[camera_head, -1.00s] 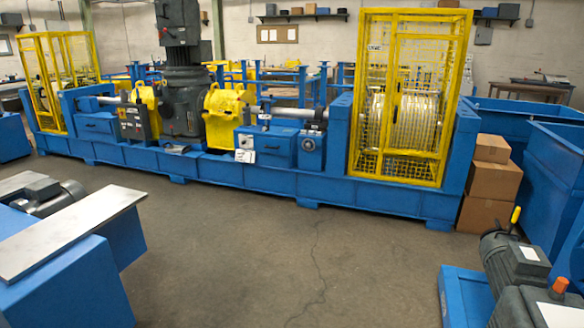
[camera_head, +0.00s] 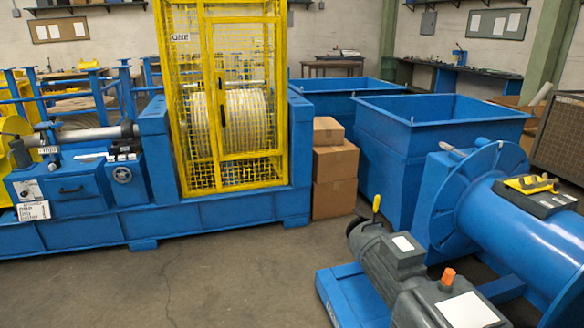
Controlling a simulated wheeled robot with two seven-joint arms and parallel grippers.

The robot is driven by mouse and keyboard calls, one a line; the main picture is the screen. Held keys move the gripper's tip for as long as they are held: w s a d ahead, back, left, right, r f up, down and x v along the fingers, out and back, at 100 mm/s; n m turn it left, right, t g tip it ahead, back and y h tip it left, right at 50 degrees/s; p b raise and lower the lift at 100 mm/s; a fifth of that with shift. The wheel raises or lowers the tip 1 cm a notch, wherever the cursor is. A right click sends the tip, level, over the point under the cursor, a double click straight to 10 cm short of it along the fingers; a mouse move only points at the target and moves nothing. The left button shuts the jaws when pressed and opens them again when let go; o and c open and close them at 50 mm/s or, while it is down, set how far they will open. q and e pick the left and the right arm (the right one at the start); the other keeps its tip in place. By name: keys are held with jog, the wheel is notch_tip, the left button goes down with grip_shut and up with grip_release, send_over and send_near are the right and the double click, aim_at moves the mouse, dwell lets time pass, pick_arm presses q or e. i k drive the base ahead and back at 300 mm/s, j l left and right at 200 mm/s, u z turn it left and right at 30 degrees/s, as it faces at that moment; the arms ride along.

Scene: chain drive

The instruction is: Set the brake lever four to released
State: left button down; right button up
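In the head view a lever with a yellow grip (camera_head: 376,204) stands up from the far end of a dark grey motor (camera_head: 395,262) at the lower right. The motor has an orange cap (camera_head: 448,276) and white labels. It sits on a blue base (camera_head: 352,296) beside a large blue drum (camera_head: 510,228). I cannot tell from this view which number the lever bears or how it is set. Neither of my grippers is in view.
A long blue machine frame (camera_head: 210,214) with a yellow mesh cage (camera_head: 224,100) stands at the left and centre. Cardboard boxes (camera_head: 335,168) and blue bins (camera_head: 430,130) stand behind the motor. The concrete floor (camera_head: 215,285) in front is clear.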

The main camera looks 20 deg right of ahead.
aim_at(377, 198)
jog(key=i+z, duration=0.15)
jog(key=i, duration=0.5)
jog(key=i+j+z, duration=0.15)
jog(key=i, duration=0.5)
jog(key=i+z, duration=0.3)
jog(key=z, duration=0.2)
jog(key=i+z, duration=0.25)
jog(key=z, duration=0.25)
jog(key=i+j+z, duration=0.15)
jog(key=i+z, duration=0.15)
jog(key=z, duration=0.2)
jog(key=i+j+z, duration=0.1)
jog(key=z, duration=0.2)
jog(key=i+j+z, duration=0.1)
jog(key=i+z, duration=0.2)
